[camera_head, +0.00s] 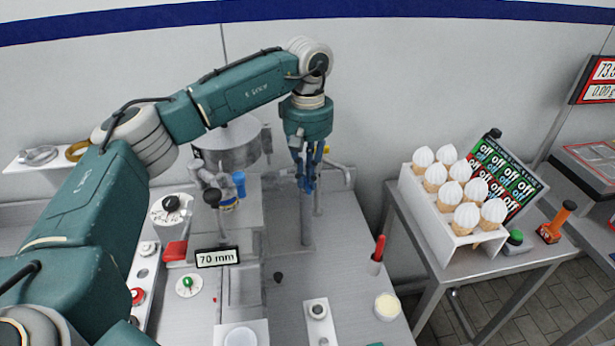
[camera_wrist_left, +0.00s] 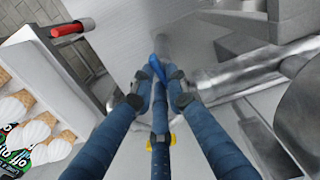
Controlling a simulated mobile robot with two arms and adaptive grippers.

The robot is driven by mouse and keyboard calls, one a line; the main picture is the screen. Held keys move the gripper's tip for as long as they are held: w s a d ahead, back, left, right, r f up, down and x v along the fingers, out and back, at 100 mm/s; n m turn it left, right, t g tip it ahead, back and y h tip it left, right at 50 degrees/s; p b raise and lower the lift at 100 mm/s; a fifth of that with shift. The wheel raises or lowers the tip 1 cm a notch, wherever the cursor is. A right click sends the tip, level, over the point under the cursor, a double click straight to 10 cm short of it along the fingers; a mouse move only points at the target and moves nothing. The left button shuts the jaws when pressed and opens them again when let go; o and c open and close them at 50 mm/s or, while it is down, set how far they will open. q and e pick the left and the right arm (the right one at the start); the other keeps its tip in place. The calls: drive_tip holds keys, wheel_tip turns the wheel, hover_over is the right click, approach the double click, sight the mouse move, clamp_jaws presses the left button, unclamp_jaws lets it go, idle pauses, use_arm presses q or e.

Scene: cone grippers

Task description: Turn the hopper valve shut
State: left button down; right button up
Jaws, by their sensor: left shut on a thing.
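The steel hopper (camera_head: 228,150) stands on the machine against the wall, left of my left gripper. A steel pipe (camera_head: 334,168) with fittings runs at my gripper's right. My left gripper (camera_head: 306,186) points down, its blue fingers closed in beside the pipework. In the left wrist view my gripper (camera_wrist_left: 157,93) has its fingers closed around a bright blue lever (camera_wrist_left: 156,66), which I take as the valve handle. A yellow part (camera_wrist_left: 151,146) shows behind the fingers. The fingers hide most of the lever, so its angle is unclear. My right gripper is out of view.
A blue-topped fitting (camera_head: 239,184) and a black knob (camera_head: 212,197) stand left of my gripper. A "70 mm" sign (camera_head: 217,257) is in front. A white rack (camera_head: 440,225) of cones stands at the right.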

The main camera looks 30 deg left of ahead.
use_arm(q)
drive_tip(key=shift+r+m, duration=0.15)
drive_tip(key=shift+m, duration=0.55)
drive_tip(key=c, duration=1.7)
unclamp_jaws()
wheel_tip(320, 180, up, 12)
